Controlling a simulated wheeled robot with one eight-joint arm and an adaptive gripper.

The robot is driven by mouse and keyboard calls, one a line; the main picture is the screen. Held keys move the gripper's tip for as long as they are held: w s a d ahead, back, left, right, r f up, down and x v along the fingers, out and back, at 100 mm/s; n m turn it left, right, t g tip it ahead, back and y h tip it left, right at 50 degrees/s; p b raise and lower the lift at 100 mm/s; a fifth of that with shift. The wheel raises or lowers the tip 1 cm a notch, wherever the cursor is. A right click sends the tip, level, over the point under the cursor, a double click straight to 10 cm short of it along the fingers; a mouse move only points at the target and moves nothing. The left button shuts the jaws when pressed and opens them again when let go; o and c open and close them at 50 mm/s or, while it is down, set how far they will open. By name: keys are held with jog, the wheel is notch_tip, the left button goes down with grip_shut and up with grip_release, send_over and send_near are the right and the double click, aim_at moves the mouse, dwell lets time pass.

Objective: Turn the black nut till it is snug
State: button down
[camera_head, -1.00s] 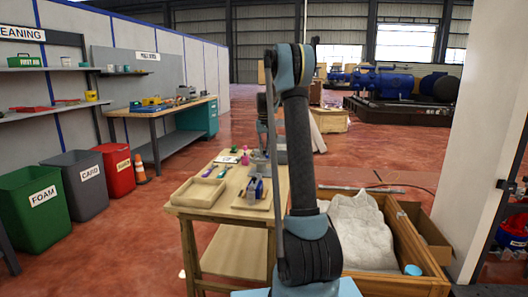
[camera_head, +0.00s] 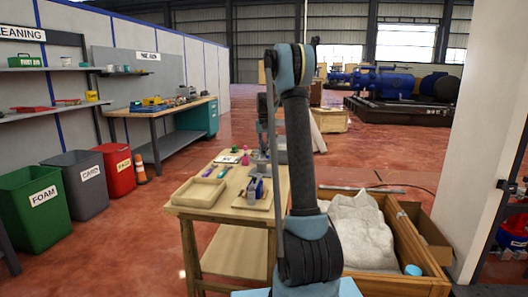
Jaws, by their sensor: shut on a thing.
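My gripper (camera_head: 262,151) is small in the head view, at the far right part of the wooden table (camera_head: 237,258), beside my upright arm. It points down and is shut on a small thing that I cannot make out. Grey metal (camera_head: 279,157) shows around and behind it, partly covered by my arm. I cannot pick out the black nut at this size, nor tell its thread or how tight it sits.
On the table are an empty wooden tray (camera_head: 178,197), a board (camera_head: 240,205) with a blue and white item (camera_head: 254,187), and small coloured tools (camera_head: 222,171). A wooden crate (camera_head: 425,284) with a pale sack (camera_head: 361,229) stands close on the right.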

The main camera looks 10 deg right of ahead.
jog(key=c, duration=1.6)
grip_release()
jog(key=shift+r, duration=0.15)
notch_tip(320, 180, up, 12)
jog(key=shift+w+f, duration=0.1)
jog(key=shift+f, duration=0.05)
